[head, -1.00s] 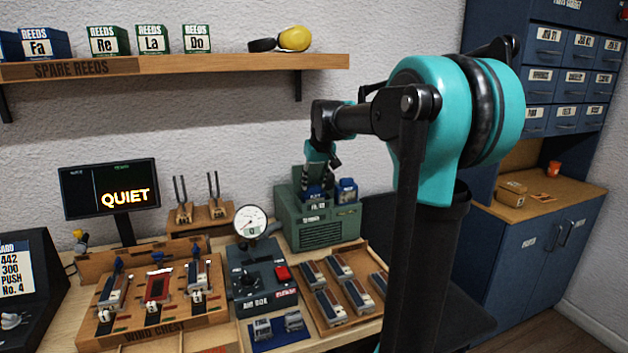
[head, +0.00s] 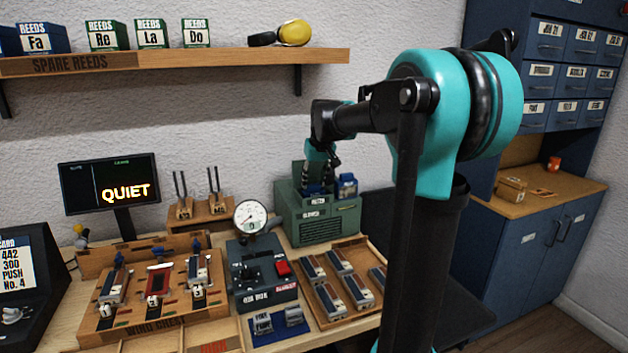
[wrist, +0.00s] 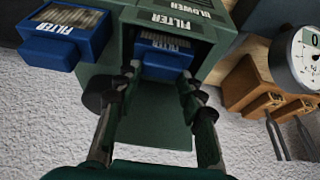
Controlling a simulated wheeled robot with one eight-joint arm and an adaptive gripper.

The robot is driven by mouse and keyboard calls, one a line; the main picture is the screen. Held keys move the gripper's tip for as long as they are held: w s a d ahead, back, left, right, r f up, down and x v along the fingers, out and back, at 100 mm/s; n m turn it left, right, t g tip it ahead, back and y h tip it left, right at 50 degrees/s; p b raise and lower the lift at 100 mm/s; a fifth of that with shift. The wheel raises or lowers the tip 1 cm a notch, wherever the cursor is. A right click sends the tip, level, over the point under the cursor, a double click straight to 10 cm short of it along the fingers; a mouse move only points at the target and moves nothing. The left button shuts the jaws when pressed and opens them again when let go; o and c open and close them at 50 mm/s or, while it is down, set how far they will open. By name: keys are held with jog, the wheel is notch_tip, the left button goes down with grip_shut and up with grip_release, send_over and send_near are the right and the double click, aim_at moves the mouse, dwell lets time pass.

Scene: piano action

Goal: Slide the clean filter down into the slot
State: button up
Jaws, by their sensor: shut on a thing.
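The green blower box (head: 320,222) stands at the back of the bench. A blue filter (wrist: 165,60) marked FILTER is between my fingertips, within the slot opening of the blower in the wrist view. My gripper (head: 318,186) points down over the blower and is shut on this filter; it also shows in the wrist view (wrist: 160,80). The filter's lower part is hidden by the housing, so I cannot tell its depth. A second blue filter (wrist: 65,35) with grey-brown pleats sits beside the slot; it also shows in the head view (head: 346,186).
A dial gauge (head: 251,216) and a dark control box with a red button (head: 262,276) stand left of the blower. A wooden tray of reed parts (head: 340,285) lies in front. Tuning forks (head: 200,206) stand to the left. A shelf (head: 180,62) runs above.

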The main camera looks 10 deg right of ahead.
jog(key=shift+f, duration=0.6)
jog(key=shift+f, duration=0.3)
jog(key=shift+f, duration=0.2)
jog(key=o, duration=1.1)
jog(key=shift+o, duration=0.2)
jog(key=v, duration=1.2)
